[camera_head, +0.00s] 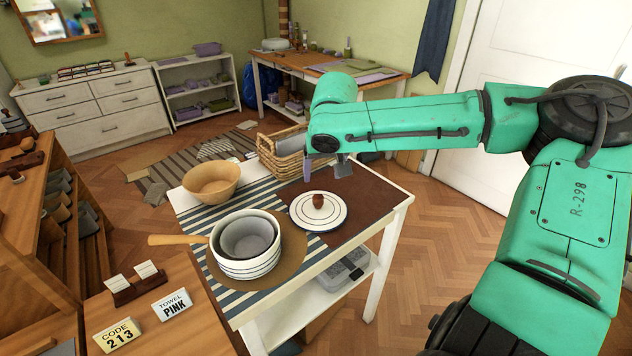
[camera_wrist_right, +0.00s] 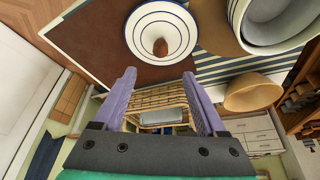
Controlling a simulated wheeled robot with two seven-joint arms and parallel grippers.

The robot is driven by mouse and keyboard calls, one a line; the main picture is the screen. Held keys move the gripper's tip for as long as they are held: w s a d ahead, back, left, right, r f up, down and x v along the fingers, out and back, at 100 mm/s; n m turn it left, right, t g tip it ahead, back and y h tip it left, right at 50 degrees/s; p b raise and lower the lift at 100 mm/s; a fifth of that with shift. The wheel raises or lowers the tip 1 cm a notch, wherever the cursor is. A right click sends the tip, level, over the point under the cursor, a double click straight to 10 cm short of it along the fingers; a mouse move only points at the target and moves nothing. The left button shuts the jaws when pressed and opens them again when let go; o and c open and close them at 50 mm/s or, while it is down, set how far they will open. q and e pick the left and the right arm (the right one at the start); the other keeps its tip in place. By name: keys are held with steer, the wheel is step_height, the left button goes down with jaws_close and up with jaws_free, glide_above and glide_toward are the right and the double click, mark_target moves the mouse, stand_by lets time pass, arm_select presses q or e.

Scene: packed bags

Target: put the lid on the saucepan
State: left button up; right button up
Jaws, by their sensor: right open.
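The lid (camera_head: 304,218) is a white disc with dark rings and a brown knob (camera_head: 318,201). It lies flat, knob up, on a brown mat on the table. The saucepan (camera_head: 248,268), white with blue stripes and a wooden handle (camera_head: 178,240) pointing left, stands uncovered left of the lid; its inside looks grey. My right gripper (camera_head: 325,172) is open and empty, above and behind the lid. In the right wrist view the lid (camera_wrist_right: 140,32) is beyond the open right fingers (camera_wrist_right: 159,80), and part of the saucepan (camera_wrist_right: 240,30) shows at top right. My left gripper is out of view.
A wooden bowl (camera_head: 211,182) stands behind the saucepan and a wicker basket (camera_head: 284,163) stands at the table's back edge. The saucepan rests on a round brown board (camera_head: 292,245). The brown mat (camera_head: 372,205) is clear right of the lid.

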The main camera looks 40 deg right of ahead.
glide_toward(318, 197)
steer(key=f, duration=0.2)
steer(key=x, duration=0.7)
steer(key=shift+w+d+r, duration=0.15)
steer(key=shift+w+d, duration=0.1)
steer(key=shift+w, duration=0.05)
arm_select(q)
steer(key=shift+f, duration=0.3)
